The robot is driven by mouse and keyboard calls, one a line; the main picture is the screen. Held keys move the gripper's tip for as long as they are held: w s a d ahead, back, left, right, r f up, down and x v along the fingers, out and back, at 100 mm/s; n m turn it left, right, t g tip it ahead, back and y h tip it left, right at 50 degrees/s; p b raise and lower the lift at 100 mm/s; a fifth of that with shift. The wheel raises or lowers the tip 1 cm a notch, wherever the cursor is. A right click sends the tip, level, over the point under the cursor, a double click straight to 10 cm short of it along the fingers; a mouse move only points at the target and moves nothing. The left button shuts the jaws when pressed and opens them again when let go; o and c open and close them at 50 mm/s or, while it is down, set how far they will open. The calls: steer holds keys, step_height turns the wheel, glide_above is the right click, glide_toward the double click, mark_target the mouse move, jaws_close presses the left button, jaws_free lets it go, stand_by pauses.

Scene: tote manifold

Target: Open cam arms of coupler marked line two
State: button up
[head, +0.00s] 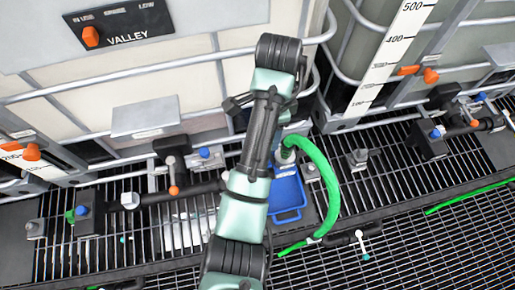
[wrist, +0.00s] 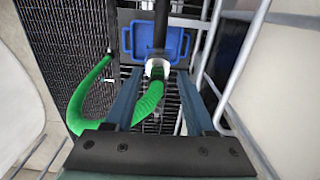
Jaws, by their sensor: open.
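A green hose (head: 328,185) arcs from a grey coupler (head: 287,156) beside my arm down to the grating. In the wrist view the hose (wrist: 150,103) meets a pale coupler collar (wrist: 152,66) at the end of a dark pipe. My gripper (wrist: 158,82) is open, its two blue-grey fingers on either side of the hose end and collar. I cannot tell whether the fingers touch them. The cam arms and any line marking cannot be made out. In the head view my arm hides most of the gripper and part of the coupler.
A blue tray (head: 287,192) lies below the coupler. Caged white totes (head: 140,80) stand behind, with valve outlets (head: 172,158) and (head: 430,135) on either side. A dark fitting with a white T-handle (head: 361,236) lies on the grating at right. Tote cage bars (wrist: 235,75) are close at the gripper's right.

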steer(key=f+b, duration=0.4)
steer(key=f, duration=0.1)
steer(key=shift+d+f, duration=0.1)
steer(key=shift+d, duration=0.1)
step_height(320, 180, down, 7)
steer(key=shift+f+p, duration=0.2)
steer(key=shift+p, duration=0.45)
jaws_close()
